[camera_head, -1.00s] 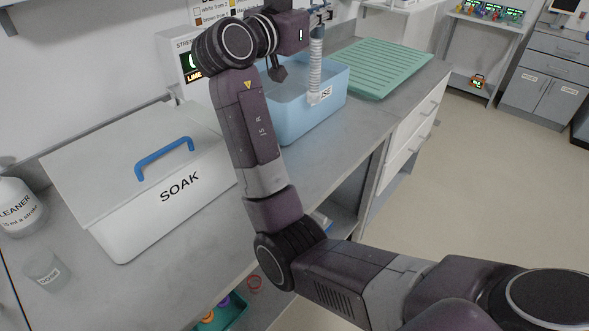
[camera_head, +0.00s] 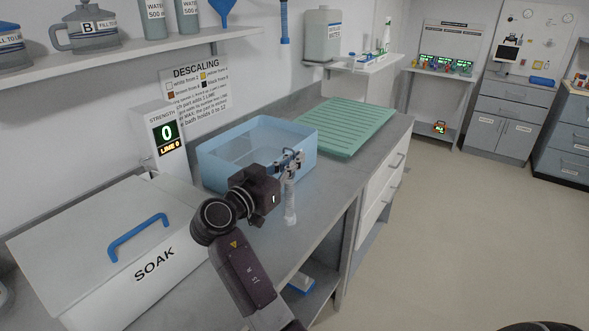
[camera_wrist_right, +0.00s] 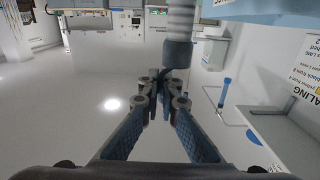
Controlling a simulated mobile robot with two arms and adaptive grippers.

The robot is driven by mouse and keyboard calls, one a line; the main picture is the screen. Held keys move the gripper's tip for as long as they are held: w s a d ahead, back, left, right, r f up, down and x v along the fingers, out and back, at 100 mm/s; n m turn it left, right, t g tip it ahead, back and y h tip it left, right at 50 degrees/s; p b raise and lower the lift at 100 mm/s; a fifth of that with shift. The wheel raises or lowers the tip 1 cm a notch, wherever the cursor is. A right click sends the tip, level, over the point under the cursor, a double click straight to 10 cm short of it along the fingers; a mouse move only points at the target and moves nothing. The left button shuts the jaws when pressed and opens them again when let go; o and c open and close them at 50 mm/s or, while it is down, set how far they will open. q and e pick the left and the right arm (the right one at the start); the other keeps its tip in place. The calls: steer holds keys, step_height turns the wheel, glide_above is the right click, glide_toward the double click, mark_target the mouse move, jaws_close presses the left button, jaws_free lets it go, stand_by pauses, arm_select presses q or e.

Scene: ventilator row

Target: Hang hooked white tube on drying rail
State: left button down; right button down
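The white tube (camera_head: 290,205) hangs roughly upright from my right gripper (camera_head: 289,163), in front of the light-blue basin's right part in the head view. A small blue piece, perhaps its hook, shows at the fingers. In the right wrist view the fingers (camera_wrist_right: 172,84) come together at a dark cuff on the ribbed tube (camera_wrist_right: 181,18); the grip is partly hidden. A blue tube (camera_head: 284,22) hangs on the wall at the top of the head view. I cannot clearly make out the drying rail. My left gripper is not in view.
The blue basin (camera_head: 213,172) stands on the bench, with a green ribbed drainer (camera_head: 350,122) right of it. A lidded SOAK box (camera_head: 95,245) is at front left, a strength display (camera_head: 166,140) behind. A shelf (camera_head: 130,52) with jugs runs above. Floor at right is clear.

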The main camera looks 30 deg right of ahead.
mark_target(289, 188)
step_height(289, 188, down, 3)
stand_by(0.3)
